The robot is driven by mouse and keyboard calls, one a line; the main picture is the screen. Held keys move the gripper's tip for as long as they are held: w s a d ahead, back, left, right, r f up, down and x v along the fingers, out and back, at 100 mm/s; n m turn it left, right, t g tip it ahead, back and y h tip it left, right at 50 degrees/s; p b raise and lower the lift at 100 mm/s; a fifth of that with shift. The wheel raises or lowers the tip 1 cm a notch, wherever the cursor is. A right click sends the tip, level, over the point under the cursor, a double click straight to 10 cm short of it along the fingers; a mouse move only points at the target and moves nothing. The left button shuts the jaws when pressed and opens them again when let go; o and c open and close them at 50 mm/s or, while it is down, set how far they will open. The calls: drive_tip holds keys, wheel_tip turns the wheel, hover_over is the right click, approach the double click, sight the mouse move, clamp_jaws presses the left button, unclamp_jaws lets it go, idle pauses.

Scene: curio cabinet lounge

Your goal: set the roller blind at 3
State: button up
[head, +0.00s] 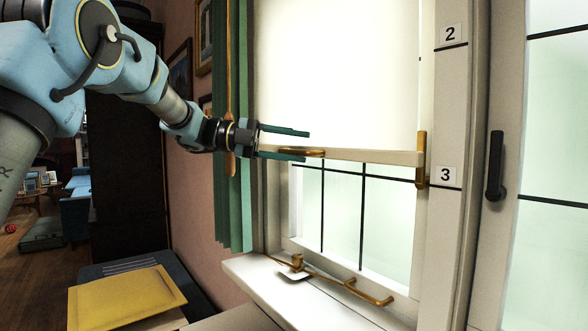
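The cream roller blind (340,75) hangs over the window with its pale bottom bar (375,156) well below the 2 label (450,35) and a little above the line under the 3 label (445,175). A brass pull (312,153) sits on the bar towards its left end. My gripper (307,145) reaches in from the left at the pull, with its two green fingers apart. The upper finger is in front of the blind above the bar. The lower finger overlaps the left part of the pull; I cannot tell whether it touches.
A brass upright piece (421,160) is on the frame at the bar's right end. The white sill (262,290) carries a brass window stay (345,285). A green curtain (233,205) hangs left of the window. A yellow folder-like object (125,298) lies at lower left.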

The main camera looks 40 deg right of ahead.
sight(293, 122)
drive_tip(key=shift+r, duration=2.4)
drive_tip(key=shift+a, duration=0.1)
